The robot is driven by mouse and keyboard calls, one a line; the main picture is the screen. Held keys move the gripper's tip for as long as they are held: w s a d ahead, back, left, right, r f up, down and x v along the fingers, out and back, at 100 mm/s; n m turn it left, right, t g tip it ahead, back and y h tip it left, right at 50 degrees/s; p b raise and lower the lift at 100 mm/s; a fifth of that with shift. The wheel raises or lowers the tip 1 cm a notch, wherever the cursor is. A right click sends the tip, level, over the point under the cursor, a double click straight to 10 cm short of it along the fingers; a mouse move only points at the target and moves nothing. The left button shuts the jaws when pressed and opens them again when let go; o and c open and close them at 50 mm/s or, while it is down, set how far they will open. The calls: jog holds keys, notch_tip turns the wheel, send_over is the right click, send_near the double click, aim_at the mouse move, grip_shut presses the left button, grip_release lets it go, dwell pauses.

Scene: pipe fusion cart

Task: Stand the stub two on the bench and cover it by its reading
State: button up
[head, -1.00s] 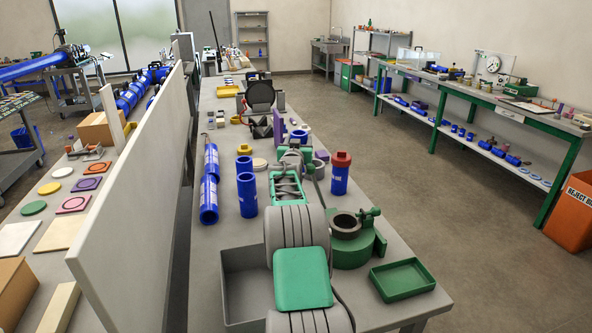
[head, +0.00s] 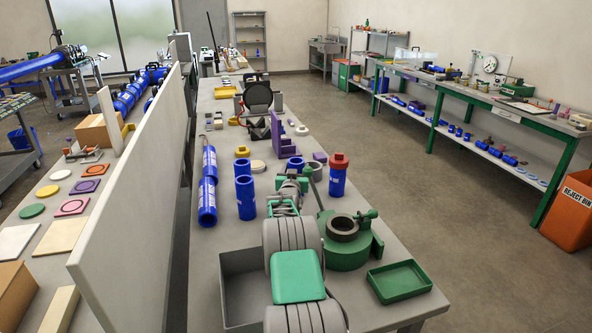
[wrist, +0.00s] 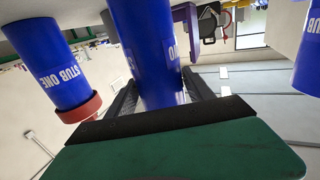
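My gripper (head: 291,180) points away over the bench (head: 222,258). A plain blue stub (head: 295,163) is between its fingers; in the wrist view this stub (wrist: 145,30) fits closely between both dark fingers. Its label is mostly hidden, and I cannot tell whether its base touches the bench. Stub one (head: 338,180) stands to the right with a red cap (head: 339,160); its name reads in the upside-down wrist view (wrist: 60,65). Another blue stub (head: 246,200) stands uncapped to the left.
A green clamp (head: 345,250) and green tray (head: 400,281) sit at the front right. Long blue pipes (head: 208,190) lie along the left. Purple stepped blocks (head: 279,135) stand behind the gripper. A dial gauge (head: 490,64) is on the far right bench.

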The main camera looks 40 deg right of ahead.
jog(key=o, duration=0.3)
jog(key=shift+o, duration=0.2)
jog(key=shift+r+p, duration=0.35)
jog(key=shift+p, duration=0.1)
jog(key=b+v, duration=0.2)
jog(key=v, duration=0.5)
jog(key=shift+a+f, duration=0.2)
jog(key=shift+a, duration=0.05)
jog(key=shift+s, duration=0.1)
